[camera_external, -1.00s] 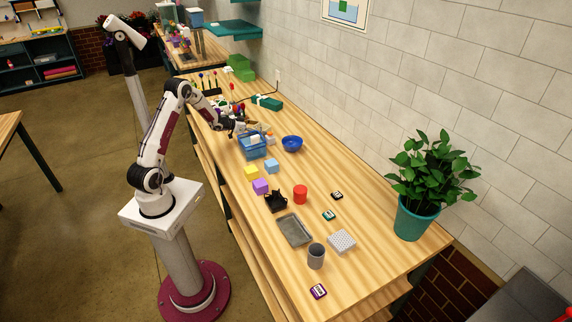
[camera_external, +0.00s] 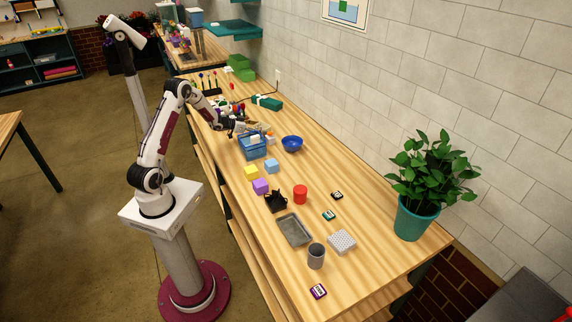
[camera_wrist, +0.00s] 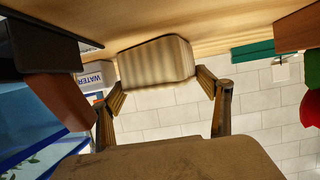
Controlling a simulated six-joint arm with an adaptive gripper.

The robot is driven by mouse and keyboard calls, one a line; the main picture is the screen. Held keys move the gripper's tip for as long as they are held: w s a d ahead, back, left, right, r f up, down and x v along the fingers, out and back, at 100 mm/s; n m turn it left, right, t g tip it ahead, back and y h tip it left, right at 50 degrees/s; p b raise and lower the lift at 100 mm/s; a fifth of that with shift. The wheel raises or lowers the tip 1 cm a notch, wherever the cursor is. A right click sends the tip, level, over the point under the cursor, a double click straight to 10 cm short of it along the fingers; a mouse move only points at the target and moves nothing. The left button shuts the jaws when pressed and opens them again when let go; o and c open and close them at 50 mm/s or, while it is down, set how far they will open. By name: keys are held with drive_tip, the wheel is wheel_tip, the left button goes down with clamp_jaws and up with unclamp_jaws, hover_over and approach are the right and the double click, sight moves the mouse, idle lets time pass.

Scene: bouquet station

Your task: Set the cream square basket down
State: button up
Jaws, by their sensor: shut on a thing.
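In the wrist view, a cream, ribbed, square-sided basket (camera_wrist: 155,62) sits between the two fingers of my gripper (camera_wrist: 160,88). The fingers are shut on it. The wrist picture appears upside down, with the wooden tabletop (camera_wrist: 225,22) along the top edge, right behind the basket. I cannot tell whether the basket touches the wood. In the external view, my gripper (camera_external: 234,125) is low over the bench, just behind a blue basket (camera_external: 251,147). The cream basket is too small and covered to make out clearly there.
A blue bowl (camera_external: 292,143) stands right of the blue basket. Yellow (camera_external: 251,172), light blue (camera_external: 272,166) and purple (camera_external: 261,186) blocks stand nearer. Flower stands crowd the bench beyond my gripper. A box marked WATER (camera_wrist: 94,77) is close in the wrist view.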

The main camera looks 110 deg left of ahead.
wheel_tip(320, 180, up, 10)
idle(0.7)
drive_tip(key=shift+w+f, duration=0.1)
idle(0.4)
drive_tip(key=shift+m, duration=0.4)
drive_tip(key=x, duration=0.3)
drive_tip(key=a+x, duration=0.1)
drive_tip(key=x, duration=0.1)
drive_tip(key=shift+s+a, duration=0.15)
drive_tip(key=shift+s, duration=0.05)
drive_tip(key=shift+n, duration=0.4)
drive_tip(key=a, duration=0.1)
drive_tip(key=a+r, duration=0.1)
drive_tip(key=a, duration=0.1)
drive_tip(key=a+r, duration=0.1)
drive_tip(key=shift+w+a+r, duration=0.2)
drive_tip(key=shift+w+a, duration=0.05)
drive_tip(key=shift+w, duration=0.1)
